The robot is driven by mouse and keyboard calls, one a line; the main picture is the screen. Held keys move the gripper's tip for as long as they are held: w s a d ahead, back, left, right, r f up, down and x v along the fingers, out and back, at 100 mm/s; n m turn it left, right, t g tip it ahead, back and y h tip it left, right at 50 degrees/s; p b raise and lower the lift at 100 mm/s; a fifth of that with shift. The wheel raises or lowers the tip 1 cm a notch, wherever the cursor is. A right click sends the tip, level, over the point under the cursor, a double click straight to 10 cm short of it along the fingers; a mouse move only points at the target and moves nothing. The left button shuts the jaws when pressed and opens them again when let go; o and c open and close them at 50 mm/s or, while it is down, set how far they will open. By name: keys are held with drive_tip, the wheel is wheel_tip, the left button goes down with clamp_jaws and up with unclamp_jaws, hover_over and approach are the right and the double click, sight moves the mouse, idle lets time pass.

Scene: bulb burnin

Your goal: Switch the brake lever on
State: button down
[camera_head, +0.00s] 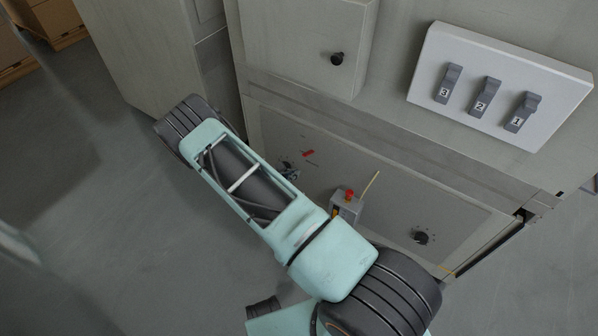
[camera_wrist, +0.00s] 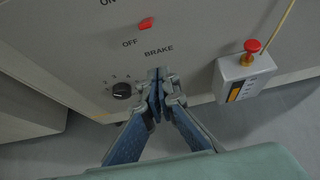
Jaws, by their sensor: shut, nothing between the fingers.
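The brake lever (camera_wrist: 146,23) is a small red handle on the grey panel, beside the OFF label and above the word BRAKE in the wrist view. An ON label shows higher up, cut by the top edge. The red handle also shows in the head view (camera_head: 308,153). My gripper (camera_wrist: 157,78) is shut and empty, with its tips below the BRAKE label and apart from the lever in the picture. In the head view my gripper (camera_head: 291,173) is partly hidden by my arm, just below and left of the lever. The tips' distance from the panel is hard to tell.
A black numbered dial (camera_wrist: 122,91) sits left of my fingertips. A grey box with a red button (camera_wrist: 245,72) and a thin yellow rod stands out at the right. Another black knob (camera_head: 421,237) and a white box with numbered switches (camera_head: 498,88) are farther right.

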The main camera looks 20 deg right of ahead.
drive_tip(key=s+a+r+p, duration=0.1)
drive_tip(key=s+a+r, duration=0.2)
drive_tip(key=r, duration=0.3)
drive_tip(key=shift+a, duration=0.45)
drive_tip(key=shift+w, duration=0.1)
